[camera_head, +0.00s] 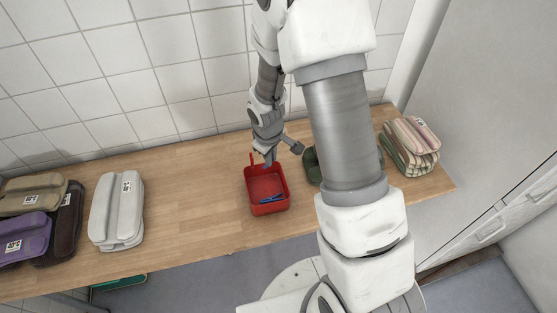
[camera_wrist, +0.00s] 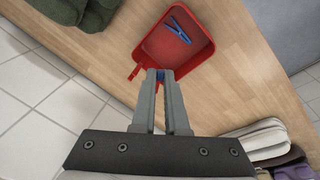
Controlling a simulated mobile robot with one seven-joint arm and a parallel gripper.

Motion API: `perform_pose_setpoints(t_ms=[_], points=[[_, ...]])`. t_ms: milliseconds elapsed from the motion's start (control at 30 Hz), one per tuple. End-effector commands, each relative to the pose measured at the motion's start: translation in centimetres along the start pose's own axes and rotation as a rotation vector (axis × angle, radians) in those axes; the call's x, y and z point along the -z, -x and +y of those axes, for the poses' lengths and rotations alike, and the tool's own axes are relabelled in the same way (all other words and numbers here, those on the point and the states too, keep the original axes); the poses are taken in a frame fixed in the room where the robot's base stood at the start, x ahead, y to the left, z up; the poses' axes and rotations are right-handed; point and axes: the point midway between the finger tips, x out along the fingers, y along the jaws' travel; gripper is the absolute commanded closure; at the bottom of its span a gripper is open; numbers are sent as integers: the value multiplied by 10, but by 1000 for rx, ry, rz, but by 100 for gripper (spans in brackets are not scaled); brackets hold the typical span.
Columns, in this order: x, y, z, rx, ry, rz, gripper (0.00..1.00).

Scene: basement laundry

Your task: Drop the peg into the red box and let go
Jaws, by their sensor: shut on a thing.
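The red box (camera_head: 249,189) stands on the wooden counter in the head view. It fills the upper middle of the wrist view (camera_wrist: 207,62). A blue peg (camera_head: 271,198) lies on the box floor, also visible in the wrist view (camera_wrist: 178,31). My gripper (camera_wrist: 160,75) is shut on another small blue peg (camera_wrist: 160,72), mostly hidden between the fingertips. In the head view my gripper (camera_head: 268,161) points down at the back rim of the box. In the wrist view the fingertips overlap the box's near edge; their height above it is hard to tell.
Dark green folded cloth (camera_head: 312,166) lies right of the box, with striped folded cloths (camera_head: 411,146) farther right. A light grey folded stack (camera_head: 117,210) and purple, brown and beige ones lie left. The counter (camera_head: 195,190) left of the box is clear. A tiled wall stands behind.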

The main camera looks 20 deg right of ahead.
Motion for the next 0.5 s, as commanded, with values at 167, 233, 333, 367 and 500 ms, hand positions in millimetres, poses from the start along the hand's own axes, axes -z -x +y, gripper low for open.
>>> perform_pose_setpoints(t_ms=[167,233,333,367,500], points=[[-22,13,2,-18,73,-88,100],[-26,13,2,-20,81,-100,100],[-28,8,1,-19,83,-104,100],[-28,6,0,-19,82,-104,100],[-30,-9,-2,-19,81,-103,100]])
